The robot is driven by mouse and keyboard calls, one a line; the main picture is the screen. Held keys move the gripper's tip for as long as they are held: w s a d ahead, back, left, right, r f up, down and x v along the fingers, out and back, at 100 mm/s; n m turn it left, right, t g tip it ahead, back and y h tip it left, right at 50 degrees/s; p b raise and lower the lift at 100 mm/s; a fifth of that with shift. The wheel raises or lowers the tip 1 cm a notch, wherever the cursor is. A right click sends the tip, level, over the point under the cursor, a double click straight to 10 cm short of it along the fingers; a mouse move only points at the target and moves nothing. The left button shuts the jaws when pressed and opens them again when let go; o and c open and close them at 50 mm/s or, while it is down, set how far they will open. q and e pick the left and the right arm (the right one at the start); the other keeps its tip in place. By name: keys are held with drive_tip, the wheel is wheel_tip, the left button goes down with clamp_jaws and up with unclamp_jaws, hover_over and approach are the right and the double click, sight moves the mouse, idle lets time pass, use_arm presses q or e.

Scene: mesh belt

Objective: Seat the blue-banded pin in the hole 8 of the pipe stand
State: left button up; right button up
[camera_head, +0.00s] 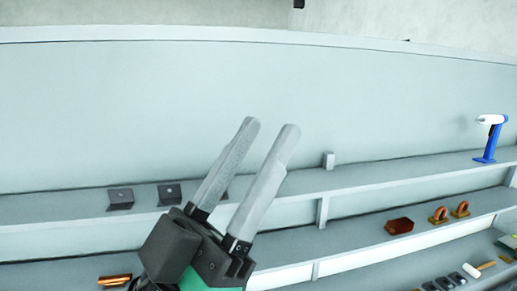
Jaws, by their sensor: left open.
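My left gripper (271,126) fills the middle of the view, with its two long grey fingers pointing up and apart. It is open and nothing shows between the fingers. I cannot make out a blue-banded pin or a pipe stand with numbered holes in this view. My right gripper is not in view.
A long pale shelf unit (400,172) crosses the view. Dark angled brackets (121,197) sit left on its upper ledge, a blue stand with a white top (490,137) at right. Lower ledges hold a red-brown block (398,226), copper loops (460,209) and a mallet (478,268).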

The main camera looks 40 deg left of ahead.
use_arm(q)
drive_tip(key=shift+r+p, duration=0.3)
drive_tip(key=shift+f, duration=0.15)
drive_tip(key=shift+c, duration=1)
drive_tip(key=shift+w, duration=0.1)
